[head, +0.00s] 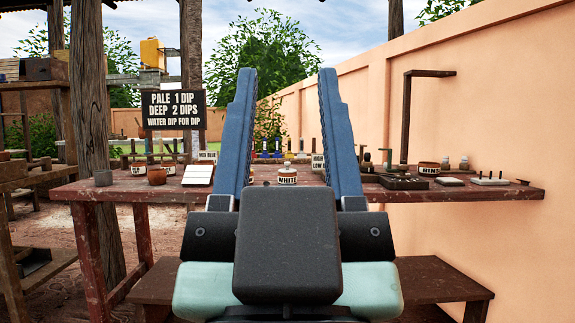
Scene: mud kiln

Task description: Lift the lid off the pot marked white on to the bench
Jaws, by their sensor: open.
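The pot marked WHITE (287,179) stands on the red wooden bench (130,191), small and far off, with its label facing me. Its pale lid (287,170) sits on top with a small dark knob. My gripper (288,76) is in the foreground, its two blue fingers wide apart and pointing up in the picture. The pot shows between the fingers, well beyond them, and nothing is between the jaws. The fingers and the dark block below them hide parts of the bench.
Left on the bench are a small brown bowl (156,176), a grey cup (103,178) and white tiles (197,175). Right are a labelled pot (429,169), a dark tray (403,182) and a tall metal bracket (406,115). A wooden post (88,90) stands left.

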